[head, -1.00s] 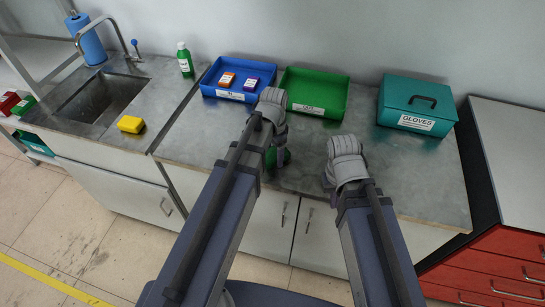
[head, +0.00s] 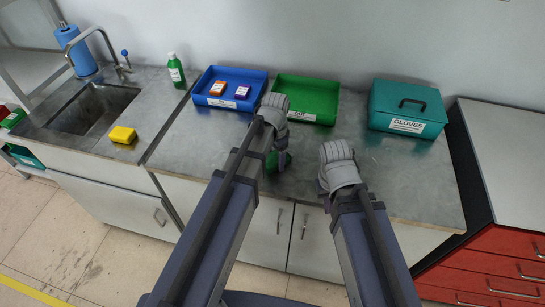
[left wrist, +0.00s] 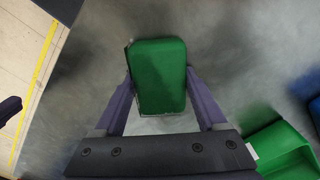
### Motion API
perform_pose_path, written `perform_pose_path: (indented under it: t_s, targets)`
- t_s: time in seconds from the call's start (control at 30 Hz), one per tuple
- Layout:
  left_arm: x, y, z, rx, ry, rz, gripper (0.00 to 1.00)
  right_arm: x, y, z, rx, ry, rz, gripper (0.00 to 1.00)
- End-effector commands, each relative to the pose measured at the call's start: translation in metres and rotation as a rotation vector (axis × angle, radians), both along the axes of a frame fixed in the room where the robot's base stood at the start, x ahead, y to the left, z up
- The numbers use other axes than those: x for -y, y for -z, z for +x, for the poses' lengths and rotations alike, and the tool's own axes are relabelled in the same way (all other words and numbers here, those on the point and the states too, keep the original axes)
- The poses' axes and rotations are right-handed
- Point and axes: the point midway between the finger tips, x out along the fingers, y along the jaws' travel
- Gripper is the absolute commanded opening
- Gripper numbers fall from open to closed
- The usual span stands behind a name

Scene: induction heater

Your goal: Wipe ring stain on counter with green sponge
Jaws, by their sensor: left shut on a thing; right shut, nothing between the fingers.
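My left gripper (head: 277,163) is shut on the green sponge (left wrist: 160,76). In the left wrist view the sponge sits upright between the two purple fingers, over the grey counter. In the head view the sponge (head: 284,160) shows only partly, behind my left arm. A pale patch (left wrist: 160,125) shows at the sponge's near edge in the left wrist view; I cannot tell whether it is the ring stain. Whether the sponge touches the counter (head: 222,150) is unclear. My right gripper (head: 324,198) is shut and empty near the counter's front edge, its fingers mostly hidden by the wrist.
A blue tray (head: 203,101) with two small boxes and an empty green tray (head: 300,93) stand at the back. A teal gloves box (head: 408,108) stands right of them. A yellow sponge (head: 122,134), green bottle (head: 177,72) and sink (head: 92,107) are left.

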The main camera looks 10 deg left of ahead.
Motion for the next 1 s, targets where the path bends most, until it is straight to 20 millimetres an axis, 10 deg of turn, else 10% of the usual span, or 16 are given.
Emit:
perform_pose_path:
  t_s: [0.53, 1.0]
  targets:
    - [0.001, -0.001, -0.041, -0.003, 0.001, -0.004, 0.22, 0.0, -0.001, 0.0, 0.0, 0.0, 0.0, 0.0]
    - [0.001, 0.0, -0.033, -0.001, 0.001, -0.002, 0.22, 0.0, 0.0, 0.0, 0.0, 0.0, 0.0, 0.0]
